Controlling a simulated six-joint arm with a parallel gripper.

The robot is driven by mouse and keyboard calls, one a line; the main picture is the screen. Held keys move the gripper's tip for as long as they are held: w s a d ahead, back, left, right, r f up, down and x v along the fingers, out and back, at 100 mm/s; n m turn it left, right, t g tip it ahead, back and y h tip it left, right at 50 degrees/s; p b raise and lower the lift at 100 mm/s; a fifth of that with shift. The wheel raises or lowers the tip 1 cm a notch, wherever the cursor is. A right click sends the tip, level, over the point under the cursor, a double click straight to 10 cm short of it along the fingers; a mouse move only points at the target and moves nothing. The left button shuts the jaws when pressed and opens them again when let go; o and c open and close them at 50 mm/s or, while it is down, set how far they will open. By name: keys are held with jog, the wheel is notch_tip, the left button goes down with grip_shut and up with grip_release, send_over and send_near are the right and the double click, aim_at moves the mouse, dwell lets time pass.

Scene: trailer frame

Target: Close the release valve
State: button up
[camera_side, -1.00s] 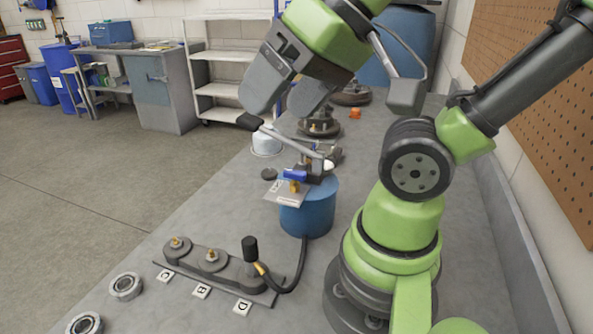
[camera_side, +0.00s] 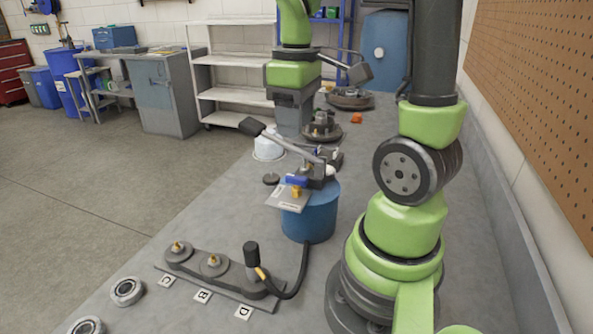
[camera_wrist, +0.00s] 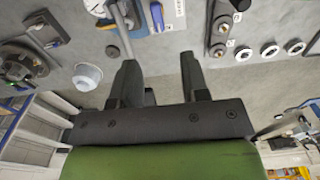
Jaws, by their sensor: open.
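The hand pump has a long grey lever (camera_side: 290,140) with a black grip and stands on a blue cylinder (camera_side: 312,222). A small blue handle (camera_side: 296,181), seemingly the release valve, sits at the pump's front above a tilted label plate (camera_side: 287,199) and a brass fitting. In the wrist view the blue handle (camera_wrist: 157,17) is at the top edge, beyond my fingers. My gripper (camera_wrist: 158,72) is open and empty, its two dark fingers apart. In the side view my gripper points down behind the pump lever, apart from the blue handle; its fingertips are partly hidden.
A black hose runs from the cylinder to a manifold (camera_side: 215,268) with ports labelled C, B and D. A white cup (camera_side: 268,148) and a dark hub (camera_side: 322,130) stand near my gripper. Metal rings (camera_side: 126,290) lie at the front left. The bench's left side is mostly clear.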

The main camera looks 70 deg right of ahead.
aim_at(296, 176)
jog(key=f, duration=1)
jog(key=shift+d+f, duration=0.1)
jog(key=shift+d, duration=0.1)
grip_shut()
